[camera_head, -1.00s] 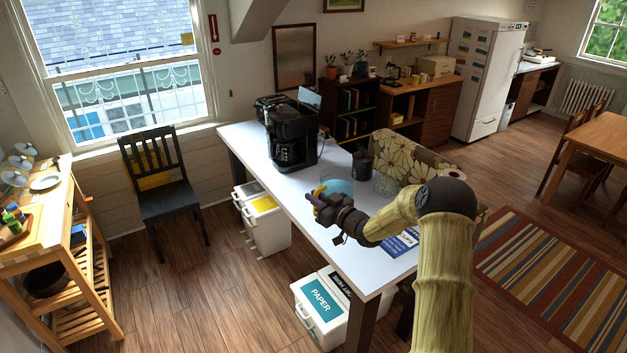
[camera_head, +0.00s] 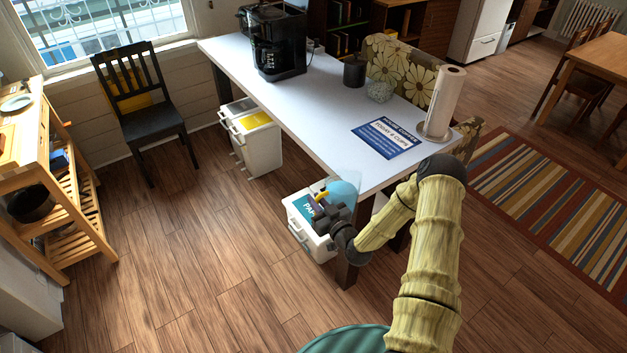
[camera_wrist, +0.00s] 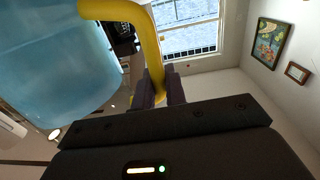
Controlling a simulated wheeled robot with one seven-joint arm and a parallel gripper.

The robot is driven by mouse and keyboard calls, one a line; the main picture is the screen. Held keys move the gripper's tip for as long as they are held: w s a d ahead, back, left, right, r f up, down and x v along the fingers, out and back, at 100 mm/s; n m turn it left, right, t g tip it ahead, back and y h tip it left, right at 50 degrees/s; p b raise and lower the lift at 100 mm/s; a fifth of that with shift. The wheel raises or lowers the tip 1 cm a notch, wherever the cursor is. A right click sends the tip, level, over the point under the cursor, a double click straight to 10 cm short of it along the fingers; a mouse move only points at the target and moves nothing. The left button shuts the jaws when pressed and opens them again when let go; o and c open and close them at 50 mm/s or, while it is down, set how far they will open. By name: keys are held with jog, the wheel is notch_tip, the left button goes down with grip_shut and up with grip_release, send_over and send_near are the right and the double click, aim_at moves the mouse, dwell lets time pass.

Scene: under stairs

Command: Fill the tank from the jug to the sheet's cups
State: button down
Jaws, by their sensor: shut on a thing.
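The jug (camera_head: 343,190) is clear, with blue water in it and a yellow handle. My gripper (camera_head: 323,207) is shut on the handle and holds the jug off the table, by its near corner, in front of the paper bin. In the wrist view the jug (camera_wrist: 60,60) fills the upper left, and my gripper (camera_wrist: 161,92) closes around the yellow handle. The black coffee machine (camera_head: 280,45) stands at the table's far end; its tank opening is not clear. The blue sheet (camera_head: 388,138) lies flat on the table; its cup number is too small to read surely.
The white table (camera_head: 325,100) is clear in its middle. A dark mug (camera_head: 354,72), a glass bowl (camera_head: 379,91) and a paper towel roll (camera_head: 444,100) stand along its right side. White bins (camera_head: 258,145) stand below. A black chair (camera_head: 140,105) is at left.

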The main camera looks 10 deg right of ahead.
jog(key=s+f+m+h+b, duration=0.2)
jog(key=s+f+h+b, duration=0.1)
jog(key=s+f, duration=0.3)
jog(key=s+f+m+t+h+b, duration=0.1)
jog(key=s+f+m+h+b, duration=0.1)
jog(key=s+f+b, duration=0.4)
notch_tip(320, 180, down, 5)
jog(key=shift+f+h, duration=0.1)
jog(key=shift+h, duration=0.5)
